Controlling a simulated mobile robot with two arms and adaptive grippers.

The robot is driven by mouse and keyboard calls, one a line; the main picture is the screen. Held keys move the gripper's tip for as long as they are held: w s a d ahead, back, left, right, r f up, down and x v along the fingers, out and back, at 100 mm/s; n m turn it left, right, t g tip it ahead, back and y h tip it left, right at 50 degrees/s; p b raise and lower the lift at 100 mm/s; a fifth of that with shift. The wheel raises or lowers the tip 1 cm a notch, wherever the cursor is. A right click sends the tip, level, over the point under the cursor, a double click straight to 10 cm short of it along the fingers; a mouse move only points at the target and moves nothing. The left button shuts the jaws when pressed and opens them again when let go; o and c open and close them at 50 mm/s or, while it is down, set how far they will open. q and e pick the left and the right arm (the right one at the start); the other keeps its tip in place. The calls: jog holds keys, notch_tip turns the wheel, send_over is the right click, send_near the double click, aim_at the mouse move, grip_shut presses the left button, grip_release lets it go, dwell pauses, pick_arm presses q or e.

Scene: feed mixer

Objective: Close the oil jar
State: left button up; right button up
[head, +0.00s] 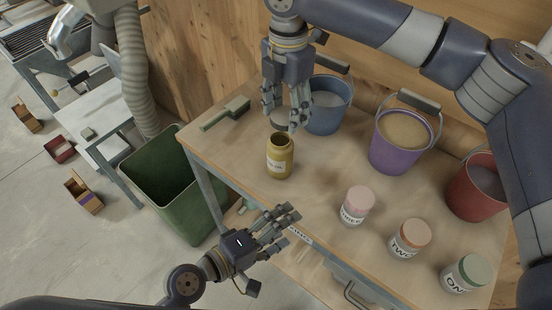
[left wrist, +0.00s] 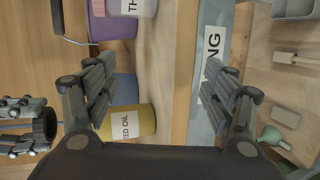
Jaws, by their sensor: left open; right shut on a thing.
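The oil jar (head: 279,162) is yellow with a white label and stands upright on the workbench near its left end. Its mouth faces up and is uncovered. In the left wrist view the jar (left wrist: 140,121) lies beyond the left finger, and its label reads "ED OIL". My right gripper (head: 287,118) is shut on a small round lid (head: 280,118), held just above the jar mouth and apart from it. My left gripper (head: 285,224) is open and empty, at the front edge of the bench, below and in front of the jar.
Behind stand a blue bucket (head: 327,112), a purple bucket (head: 393,152) and a red bucket (head: 475,190). Labelled jars line the right front, nearest the pink-lidded jar (head: 355,207). A brush (head: 226,113) lies at the back left. A green bin (head: 170,185) stands left of the bench (head: 310,190).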

pick_arm(q)
notch_tip(320, 180, up, 5)
jog(key=w+n+t+h, duration=0.1)
jog(key=w+n+t, duration=0.1)
jog(key=n, duration=0.3)
pick_arm(e)
jog(key=shift+a+r, duration=0.1)
jog(key=shift+a, duration=0.1)
jog(key=shift+w+d, duration=0.1)
pick_arm(q)
jog(key=n+t+y, duration=0.5)
jog(key=n, duration=1.1)
send_near(280, 150)
notch_tip(280, 150, down, 2)
pick_arm(e)
jog(key=shift+w+a+r+n, duration=0.1)
jog(key=shift+a+r+n, duration=0.1)
jog(key=shift+a+n, duration=0.15)
pick_arm(q)
jog(key=shift+w+a+f+n+y, duration=0.15)
jog(key=shift+f+n, duration=0.15)
jog(key=shift+n, duration=0.3)
jog(key=shift+w+d+f+n+y, duration=0.15)
jog(key=shift+f+n, duration=0.15)
jog(key=shift+n, duration=0.3)
jog(key=shift+a, duration=0.1)
jog(key=x, duration=1.2)
jog(key=shift+a+r, duration=0.1)
jog(key=shift+r, duration=0.15)
